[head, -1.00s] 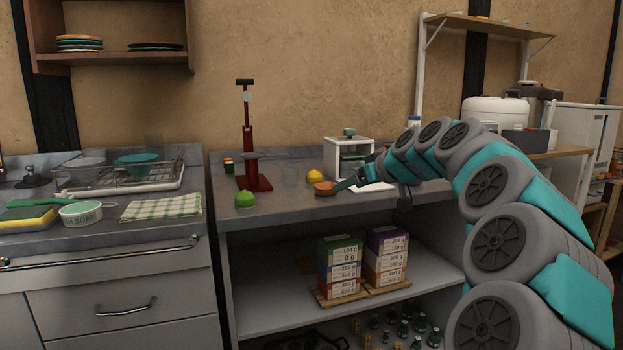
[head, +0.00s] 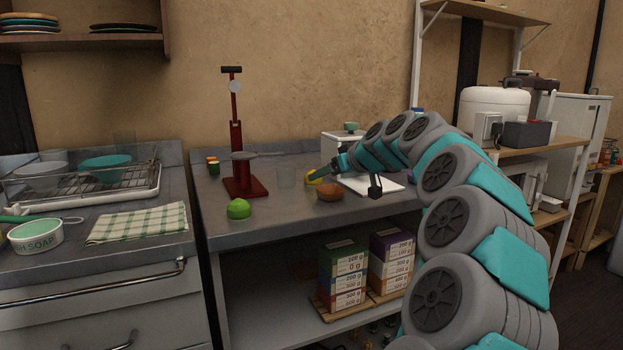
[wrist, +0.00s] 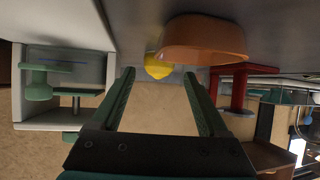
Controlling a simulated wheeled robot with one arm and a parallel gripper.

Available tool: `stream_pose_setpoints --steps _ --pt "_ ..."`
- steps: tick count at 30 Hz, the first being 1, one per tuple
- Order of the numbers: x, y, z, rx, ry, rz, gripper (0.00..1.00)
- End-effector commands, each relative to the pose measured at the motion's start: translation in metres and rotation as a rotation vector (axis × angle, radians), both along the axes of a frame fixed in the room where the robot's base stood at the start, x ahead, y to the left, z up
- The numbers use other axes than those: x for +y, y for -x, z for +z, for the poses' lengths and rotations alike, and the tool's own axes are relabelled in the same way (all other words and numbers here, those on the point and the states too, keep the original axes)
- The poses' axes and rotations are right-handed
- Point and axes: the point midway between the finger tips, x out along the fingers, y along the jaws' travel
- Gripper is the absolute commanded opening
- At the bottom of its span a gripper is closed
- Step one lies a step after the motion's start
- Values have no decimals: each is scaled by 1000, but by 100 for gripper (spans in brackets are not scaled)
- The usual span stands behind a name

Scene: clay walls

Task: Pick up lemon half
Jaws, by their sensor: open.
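The yellow lemon half (head: 313,179) sits on the grey counter behind a small brown-orange bowl (head: 330,193). My gripper (head: 323,174) reaches in from the right, low over the counter, and its tip partly covers the lemon half in the head view. In the wrist view, which is upside down, my gripper (wrist: 159,74) is open, with its two green fingers apart. The lemon half (wrist: 158,66) shows between and just beyond the fingertips, partly hidden by the bowl (wrist: 203,42). Nothing is held. I cannot tell whether the fingers touch the lemon half.
A green lime-like fruit (head: 238,209) lies near the counter's front. A red press (head: 242,170) stands behind it, with a clear glass (head: 286,176) to its right. A white box-shaped stand (head: 338,144) is behind my gripper. The bowl is close beside the fingers.

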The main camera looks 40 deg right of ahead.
Motion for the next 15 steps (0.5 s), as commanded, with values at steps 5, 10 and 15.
stream_pose_setpoints --steps 5,10,15 --pt "-1 -13 -6 3 -1 2 78" --pt "-2 -34 -15 4 -2 3 78" --pt "-3 -48 -23 2 -2 2 78"
